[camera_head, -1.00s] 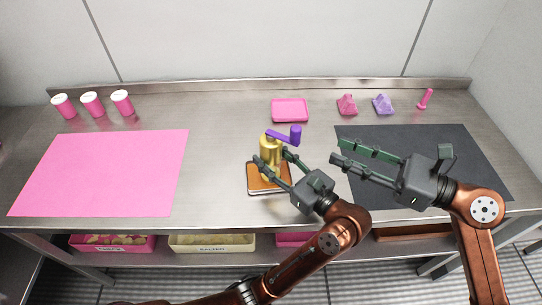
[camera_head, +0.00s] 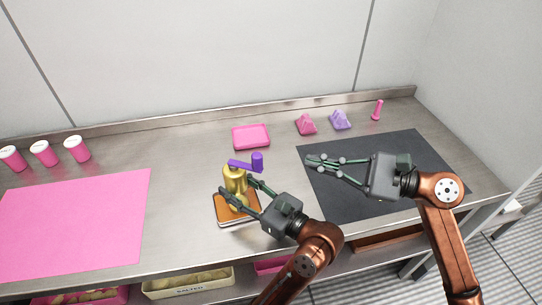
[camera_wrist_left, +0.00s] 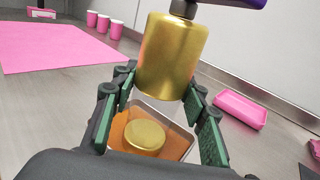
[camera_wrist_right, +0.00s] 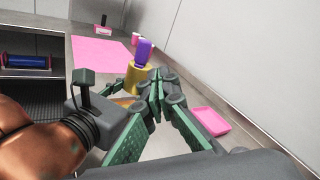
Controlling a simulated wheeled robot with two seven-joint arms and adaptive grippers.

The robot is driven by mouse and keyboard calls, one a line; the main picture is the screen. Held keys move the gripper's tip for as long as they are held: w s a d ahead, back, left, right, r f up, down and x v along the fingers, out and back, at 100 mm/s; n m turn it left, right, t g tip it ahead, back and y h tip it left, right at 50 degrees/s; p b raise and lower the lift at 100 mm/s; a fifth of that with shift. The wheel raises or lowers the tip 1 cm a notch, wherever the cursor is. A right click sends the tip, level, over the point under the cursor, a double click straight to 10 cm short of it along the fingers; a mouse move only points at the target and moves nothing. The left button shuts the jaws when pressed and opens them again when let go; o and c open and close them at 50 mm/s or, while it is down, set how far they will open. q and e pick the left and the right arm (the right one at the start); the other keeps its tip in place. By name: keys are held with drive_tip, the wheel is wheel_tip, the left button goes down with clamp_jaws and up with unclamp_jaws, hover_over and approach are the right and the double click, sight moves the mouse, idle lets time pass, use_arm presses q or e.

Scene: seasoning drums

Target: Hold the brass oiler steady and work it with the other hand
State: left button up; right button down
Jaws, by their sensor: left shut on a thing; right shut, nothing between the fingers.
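The right wrist view shows the handle (camera_wrist_right: 145,50) beyond the closed fingertips.
A pink tray (camera_head: 251,137) lies behind the oiler. Two small wedge-shaped blocks, pink (camera_head: 306,125) and purple (camera_head: 340,120), and a pink peg (camera_head: 377,110) stand at the back right. A dark mat (camera_head: 420,150) lies right.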

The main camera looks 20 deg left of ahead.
drive_tip(key=w+n, duration=0.1)
drive_tip(key=n, duration=0.3)
drive_tip(key=w+n, duration=0.2)
drive_tip(key=n, duration=0.2)
drive_tip(key=w+d+n+g, duration=0.1)
drive_tip(key=n, duration=0.3)
drive_tip(key=shift+w+f, duration=0.15)
drive_tip(key=s+a, duration=0.4)
drive_tip(key=a, duration=0.6)
drive_tip(key=shift+s+a, duration=0.3)
drive_tip(key=shift+s, duration=0.1)
